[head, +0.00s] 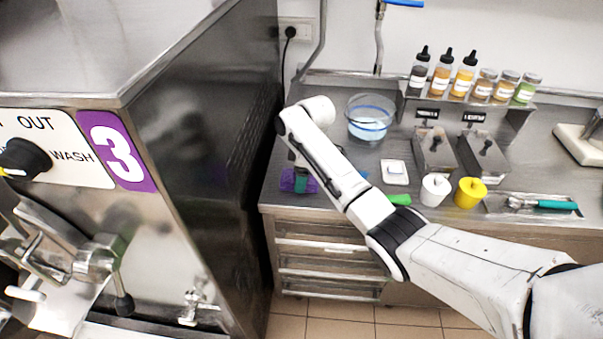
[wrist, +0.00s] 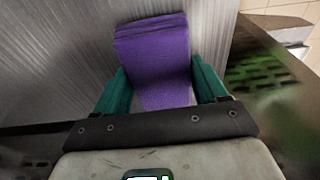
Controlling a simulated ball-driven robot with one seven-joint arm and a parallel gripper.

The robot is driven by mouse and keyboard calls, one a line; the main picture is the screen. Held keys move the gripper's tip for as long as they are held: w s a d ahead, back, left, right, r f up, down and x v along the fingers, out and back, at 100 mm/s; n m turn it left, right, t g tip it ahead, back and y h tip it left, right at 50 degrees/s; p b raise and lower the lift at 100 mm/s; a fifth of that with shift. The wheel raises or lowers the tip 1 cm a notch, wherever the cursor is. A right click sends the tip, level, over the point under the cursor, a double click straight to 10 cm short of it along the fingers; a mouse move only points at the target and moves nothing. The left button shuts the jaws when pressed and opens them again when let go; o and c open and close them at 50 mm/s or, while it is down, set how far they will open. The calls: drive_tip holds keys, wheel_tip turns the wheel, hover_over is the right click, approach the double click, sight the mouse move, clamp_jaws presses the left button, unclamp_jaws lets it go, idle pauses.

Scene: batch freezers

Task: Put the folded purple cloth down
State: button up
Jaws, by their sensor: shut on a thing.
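The folded purple cloth (wrist: 153,55) is between the two green fingers of my gripper (wrist: 162,80) in the wrist view, and my gripper is shut on it. Its layered folded edge shows at the far end. In the head view the purple cloth (head: 288,181) shows at the left front end of the steel counter (head: 335,192), beside the dark freezer side. My gripper (head: 301,183) points down there, and a finger covers part of the cloth. I cannot tell whether the cloth touches the counter.
The freezer marked 3 (head: 120,155) stands close on the left. A glass bowl (head: 368,118), a small white dish (head: 394,172), a green item (head: 399,199), a white tub (head: 434,190) and a yellow tub (head: 470,193) stand to the right. Drawers (head: 330,255) are below.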

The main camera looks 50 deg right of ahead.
drive_tip(key=shift+f, duration=0.1)
drive_tip(key=shift+f, duration=0.15)
drive_tip(key=o, duration=0.9)
drive_tip(key=shift+o, duration=0.2)
